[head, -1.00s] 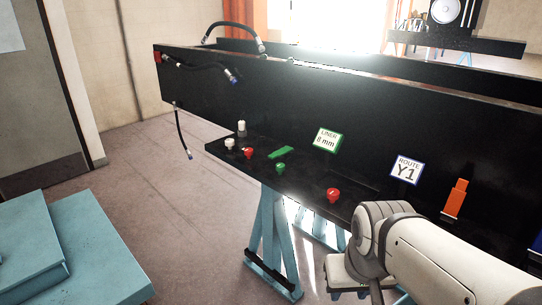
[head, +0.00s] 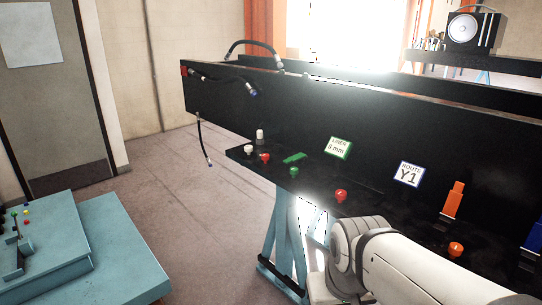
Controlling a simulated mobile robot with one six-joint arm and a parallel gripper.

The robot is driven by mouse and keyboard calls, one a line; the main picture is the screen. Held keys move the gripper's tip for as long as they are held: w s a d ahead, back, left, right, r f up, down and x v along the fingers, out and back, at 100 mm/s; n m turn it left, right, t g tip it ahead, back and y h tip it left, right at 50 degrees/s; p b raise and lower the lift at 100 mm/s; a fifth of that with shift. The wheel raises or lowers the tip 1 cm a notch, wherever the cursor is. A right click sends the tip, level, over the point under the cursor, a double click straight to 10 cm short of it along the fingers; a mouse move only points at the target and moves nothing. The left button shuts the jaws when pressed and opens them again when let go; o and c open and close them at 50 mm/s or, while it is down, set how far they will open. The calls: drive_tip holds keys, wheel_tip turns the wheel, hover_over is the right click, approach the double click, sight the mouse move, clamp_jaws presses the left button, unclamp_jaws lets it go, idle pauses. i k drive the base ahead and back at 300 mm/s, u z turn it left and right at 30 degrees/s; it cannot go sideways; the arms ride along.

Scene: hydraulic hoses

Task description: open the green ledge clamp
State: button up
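A flat green piece (head: 294,157) lies on the narrow black ledge (head: 318,181) along the front of the long black beam. A green knob-like part (head: 294,172) stands at the ledge's front edge just below it. I cannot tell from this distance which part belongs to the clamp, or whether the clamp is open or shut. My arm comes in at the lower right, in front of and to the right of these parts, apart from them in the picture. My gripper is out of view.
Red knobs (head: 341,195) and white parts (head: 260,136) share the ledge. Black hoses (head: 222,79) hang at the beam's left end. A green-edged sign (head: 338,147) and Route Y1 sign (head: 409,174) stand behind. A blue bench (head: 110,245) is at lower left; floor between is clear.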

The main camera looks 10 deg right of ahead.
sight(299, 156)
drive_tip(key=i, duration=0.9)
